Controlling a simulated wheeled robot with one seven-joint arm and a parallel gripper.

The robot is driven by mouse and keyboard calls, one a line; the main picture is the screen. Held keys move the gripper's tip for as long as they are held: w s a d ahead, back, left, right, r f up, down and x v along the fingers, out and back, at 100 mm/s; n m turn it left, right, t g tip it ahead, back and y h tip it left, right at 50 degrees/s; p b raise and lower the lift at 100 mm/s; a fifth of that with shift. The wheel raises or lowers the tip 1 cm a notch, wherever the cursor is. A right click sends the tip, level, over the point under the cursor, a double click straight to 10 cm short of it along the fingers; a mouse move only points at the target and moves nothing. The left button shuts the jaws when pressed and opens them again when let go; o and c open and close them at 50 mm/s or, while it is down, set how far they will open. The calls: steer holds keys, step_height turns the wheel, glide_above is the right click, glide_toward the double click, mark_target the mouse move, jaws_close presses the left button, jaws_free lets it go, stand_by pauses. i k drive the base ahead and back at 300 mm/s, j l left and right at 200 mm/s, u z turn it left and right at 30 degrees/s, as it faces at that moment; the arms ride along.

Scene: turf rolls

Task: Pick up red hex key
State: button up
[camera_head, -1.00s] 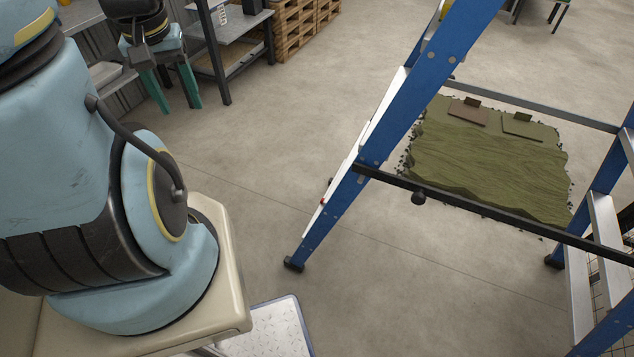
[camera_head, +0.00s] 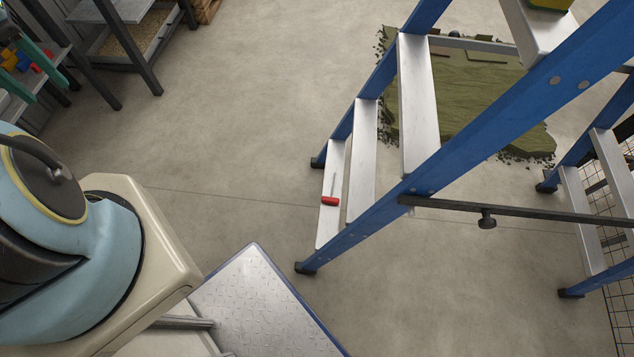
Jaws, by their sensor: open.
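A small tool with a red handle and a thin grey shaft, which looks like the red hex key (camera_head: 329,201), lies on the lowest step (camera_head: 331,228) of a blue stepladder. Its handle points toward me and its shaft points away. It lies near the middle of the step and nothing covers it. My gripper is not in view. Only the lower part of my arm shows at the left, well apart from the tool.
The blue ladder (camera_head: 365,95) stands right of centre, with a dark brace bar (camera_head: 540,212) across it. A green turf patch (camera_head: 470,95) lies behind it. A shelf (camera_head: 125,30) stands upper left. A metal tread-plate platform (camera_head: 255,305) is at the front. Floor between is clear.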

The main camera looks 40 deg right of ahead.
mark_target(330, 199)
steer(key=i+j+z, duration=0.1)
steer(key=i+z, duration=0.25)
steer(key=i+j+z, duration=0.2)
steer(key=i+z, duration=0.15)
steer(key=i+j+z, duration=0.15)
steer(key=z, duration=0.25)
steer(key=i+j+z, duration=0.25)
steer(key=z, duration=0.2)
steer(key=i+j+z, duration=0.2)
steer(key=j+z, duration=0.2)
